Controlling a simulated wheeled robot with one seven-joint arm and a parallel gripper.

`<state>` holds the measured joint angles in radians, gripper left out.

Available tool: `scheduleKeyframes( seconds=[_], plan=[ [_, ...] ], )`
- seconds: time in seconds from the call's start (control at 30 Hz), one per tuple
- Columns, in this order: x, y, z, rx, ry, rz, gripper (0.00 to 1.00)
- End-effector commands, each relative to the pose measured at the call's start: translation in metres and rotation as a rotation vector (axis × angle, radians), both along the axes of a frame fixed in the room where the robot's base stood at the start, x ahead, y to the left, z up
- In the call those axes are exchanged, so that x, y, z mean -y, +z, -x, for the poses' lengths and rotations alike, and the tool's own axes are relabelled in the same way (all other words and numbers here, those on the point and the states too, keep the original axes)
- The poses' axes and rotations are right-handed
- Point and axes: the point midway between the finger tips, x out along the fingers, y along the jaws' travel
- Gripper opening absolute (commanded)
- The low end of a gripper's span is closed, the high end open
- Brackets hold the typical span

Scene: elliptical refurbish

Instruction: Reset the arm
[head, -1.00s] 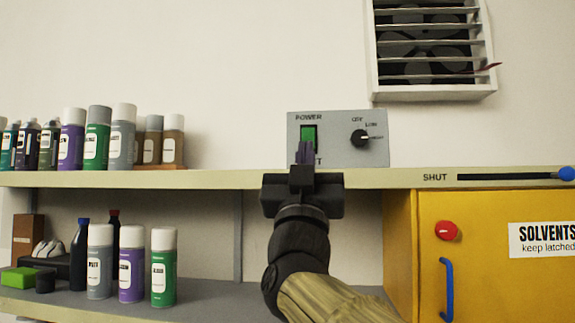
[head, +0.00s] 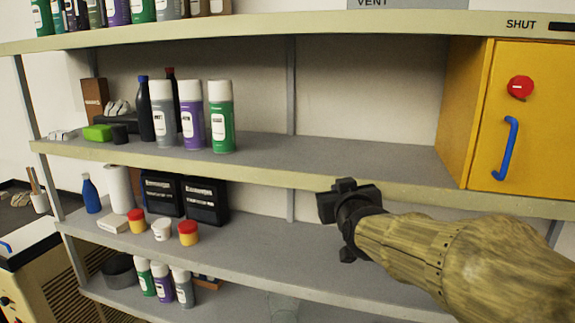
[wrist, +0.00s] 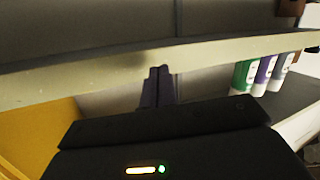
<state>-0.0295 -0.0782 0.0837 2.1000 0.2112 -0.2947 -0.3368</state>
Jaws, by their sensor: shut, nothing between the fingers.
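My gripper (head: 345,187) is in front of the shelf unit, just below the edge of the middle shelf (head: 270,168). My arm reaches to it from the lower right. In the wrist view the two dark fingers (wrist: 158,86) are pressed together with nothing between them. A pale shelf edge (wrist: 110,78) crosses that view just beyond the fingertips. I cannot tell whether they touch it.
A yellow solvents cabinet (head: 475,110) with a blue handle (head: 506,148) and a red knob (head: 520,88) stands at the right. Spray cans (head: 192,115) and bottles (head: 145,110) stand on the middle shelf. Black boxes (head: 205,200) and jars (head: 188,233) stand below.

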Motion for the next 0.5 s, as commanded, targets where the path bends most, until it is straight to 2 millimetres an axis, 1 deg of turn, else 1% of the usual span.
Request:
scheduleKeyframes(
  seconds=[0.03,0.07,0.1,0.17,0.2,0.27,0.3,0.37,0.4,0.47,0.5],
  plan=[
    [0.003,-0.031,0.005,-0.089,0.000,-0.005,0.00],
    [0.005,-0.047,0.009,-0.139,0.000,-0.009,0.00],
    [0.007,-0.070,0.016,-0.207,-0.001,-0.015,0.00],
    [0.011,-0.102,0.028,-0.311,-0.005,-0.023,0.00],
    [0.013,-0.124,0.038,-0.381,-0.010,-0.029,0.00],
    [0.017,-0.156,0.055,-0.490,-0.019,-0.039,0.00],
    [0.021,-0.176,0.068,-0.562,-0.029,-0.045,0.00],
    [0.025,-0.206,0.090,-0.675,-0.044,-0.054,0.00],
    [0.028,-0.224,0.107,-0.750,-0.055,-0.061,0.00],
    [0.033,-0.249,0.133,-0.860,-0.076,-0.068,0.00],
    [0.036,-0.264,0.150,-0.932,-0.092,-0.074,0.00]
  ],
)
